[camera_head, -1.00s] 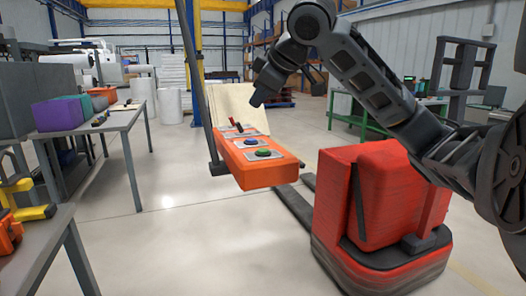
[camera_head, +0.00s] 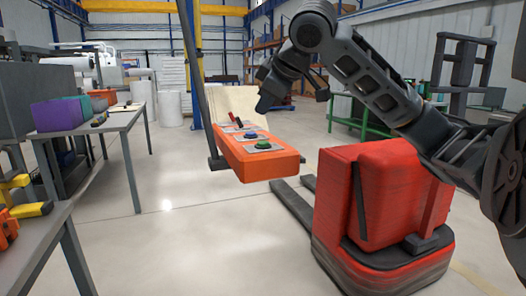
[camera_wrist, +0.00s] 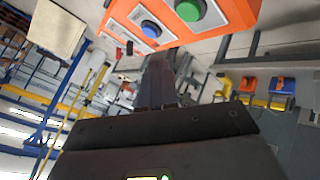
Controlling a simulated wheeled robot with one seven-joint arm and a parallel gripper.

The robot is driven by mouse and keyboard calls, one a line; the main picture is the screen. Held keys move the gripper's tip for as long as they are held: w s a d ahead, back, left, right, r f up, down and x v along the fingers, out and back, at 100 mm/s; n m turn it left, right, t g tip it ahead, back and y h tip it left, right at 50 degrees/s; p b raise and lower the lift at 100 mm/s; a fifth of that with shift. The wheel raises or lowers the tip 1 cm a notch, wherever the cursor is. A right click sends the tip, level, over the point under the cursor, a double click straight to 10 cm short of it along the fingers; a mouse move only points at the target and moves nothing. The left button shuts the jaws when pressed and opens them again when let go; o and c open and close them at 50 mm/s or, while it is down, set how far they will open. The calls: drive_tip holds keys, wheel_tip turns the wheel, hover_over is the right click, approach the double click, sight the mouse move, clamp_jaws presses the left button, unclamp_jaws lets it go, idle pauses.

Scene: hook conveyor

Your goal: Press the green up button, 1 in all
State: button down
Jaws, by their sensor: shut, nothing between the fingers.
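The orange control box (camera_head: 268,168) hangs in the middle of the head view with buttons on its top face. The green button (camera_head: 264,145) is nearest me, and a blue button (camera_head: 251,135) and a red lever (camera_head: 236,120) sit behind it. In the wrist view the green button (camera_wrist: 188,9) is at the top, right of the blue button (camera_wrist: 150,28). My gripper (camera_head: 264,104) is shut and empty, above the box and apart from the green button. In the wrist view its fingers (camera_wrist: 158,75) point up toward the box.
A red pallet truck (camera_head: 380,205) stands right of the box. Grey tables with purple and green bins (camera_head: 58,114) and tools stand at the left. A pale board (camera_head: 236,104) is behind the box. The floor in front is clear.

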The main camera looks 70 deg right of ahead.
sight(265, 143)
drive_tip(key=shift+f+b, duration=1.5)
drive_tip(key=shift+f, duration=1)
drive_tip(key=shift+f, duration=0.1)
drive_tip(key=shift+f, duration=0.3)
drive_tip(key=shift+f+b, duration=0.45)
drive_tip(key=shift+b, duration=0.1)
idle(0.5)
drive_tip(key=shift+r, duration=0.15)
drive_tip(key=shift+r+p, duration=0.7)
drive_tip(key=shift+r+p, duration=2.1)
drive_tip(key=shift+r, duration=0.4)
